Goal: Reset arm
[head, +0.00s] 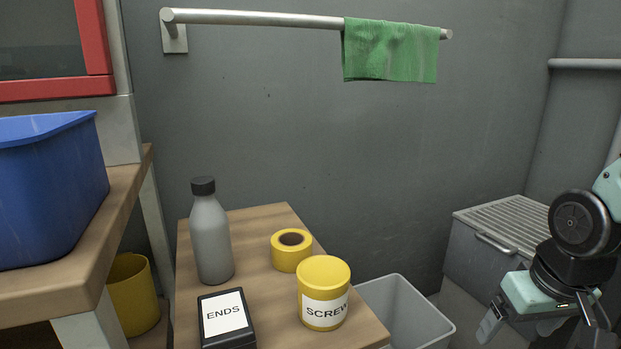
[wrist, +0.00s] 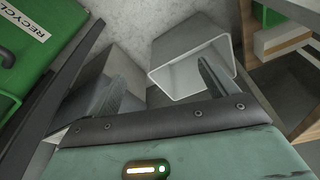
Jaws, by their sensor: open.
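My gripper (wrist: 165,85) is open and empty in the wrist view, its two fingers apart above the floor. In the head view my gripper (head: 537,335) hangs at the lower right, in front of the grey box with the slatted lid. It is to the right of the wooden table and touches nothing that I can see. My arm enters from the right edge.
A wooden table (head: 258,285) holds a grey bottle (head: 210,240), yellow tape (head: 291,252), a SCREW jar (head: 323,292) and an ENDS box (head: 226,322). A pale bin (head: 405,318) and slatted grey box (head: 495,235) stand right. A green cloth (head: 390,50) hangs on the rail.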

